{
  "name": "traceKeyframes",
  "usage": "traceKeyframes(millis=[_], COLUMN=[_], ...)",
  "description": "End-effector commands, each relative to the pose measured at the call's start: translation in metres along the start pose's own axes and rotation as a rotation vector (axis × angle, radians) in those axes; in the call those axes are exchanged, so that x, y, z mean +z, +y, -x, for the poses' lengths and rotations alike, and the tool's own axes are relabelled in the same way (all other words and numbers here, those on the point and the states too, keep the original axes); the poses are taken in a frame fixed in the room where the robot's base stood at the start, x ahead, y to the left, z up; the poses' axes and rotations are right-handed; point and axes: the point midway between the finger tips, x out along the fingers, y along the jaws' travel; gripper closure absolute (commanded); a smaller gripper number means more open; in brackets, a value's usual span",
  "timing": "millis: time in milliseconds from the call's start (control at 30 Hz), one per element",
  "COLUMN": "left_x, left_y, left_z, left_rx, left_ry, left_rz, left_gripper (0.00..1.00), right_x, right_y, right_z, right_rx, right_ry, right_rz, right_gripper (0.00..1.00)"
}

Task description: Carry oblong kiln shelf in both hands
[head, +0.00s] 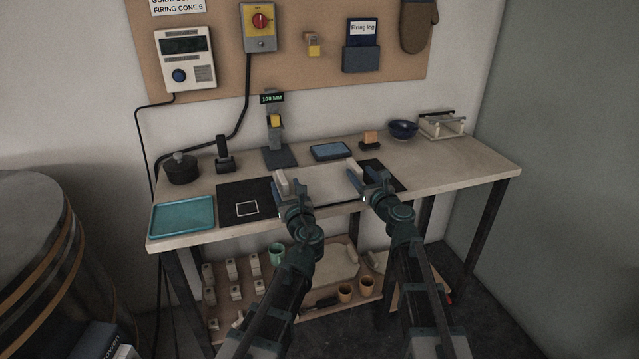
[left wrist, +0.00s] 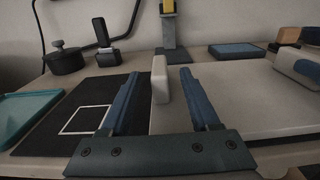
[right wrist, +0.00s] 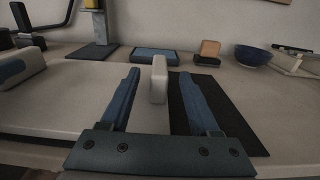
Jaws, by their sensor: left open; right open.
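The oblong kiln shelf (head: 325,184) is a flat pale slab lying on the worktable between two dark mats. An upright pale block stands at its left end (left wrist: 160,80) and another at its right end (right wrist: 158,80), like grips. My left gripper (head: 288,190) is open, its blue fingers on either side of the left block in the left wrist view. My right gripper (head: 365,182) is open, its fingers on either side of the right block in the right wrist view. Gaps show beside both blocks. The grippers hide part of the slab in the head view.
A black mat with a white square outline (head: 247,208) lies left of the slab, and a plain dark mat (right wrist: 225,110) right. A teal tray (head: 183,215), black pot (head: 180,168), gauge stand (head: 279,157), blue-topped block (head: 331,151) and blue bowl (head: 403,129) stand around.

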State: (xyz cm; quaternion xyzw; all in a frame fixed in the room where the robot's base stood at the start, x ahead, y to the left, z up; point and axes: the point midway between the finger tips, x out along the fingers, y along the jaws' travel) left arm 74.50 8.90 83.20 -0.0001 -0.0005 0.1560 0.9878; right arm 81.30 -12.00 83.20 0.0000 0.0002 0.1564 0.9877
Motion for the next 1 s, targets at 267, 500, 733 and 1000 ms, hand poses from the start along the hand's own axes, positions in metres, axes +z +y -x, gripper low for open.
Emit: traceKeyframes(millis=[267, 500, 733, 1000], left_x=[0.000, 0.000, 0.000, 0.000], left_y=[0.000, 0.000, 0.000, 0.000], left_z=[-0.030, -0.034, -0.033, -0.033], left_rx=[0.000, 0.000, 0.000, 0.000], left_ry=[0.000, 0.000, 0.000, 0.000], left_rz=[0.000, 0.000, 0.000, 0.000], left_gripper=[0.38, 0.38, 0.45, 0.93], right_x=[0.000, 0.000, 0.000, 0.000], right_y=[0.000, 0.000, 0.000, 0.000], right_z=[-0.030, -0.034, -0.033, -0.033], right_rx=[0.000, 0.000, 0.000, 0.000], right_ry=[0.000, 0.000, 0.000, 0.000], right_rz=[0.000, 0.000, 0.000, 0.000], right_gripper=[0.38, 0.38, 0.45, 0.93])
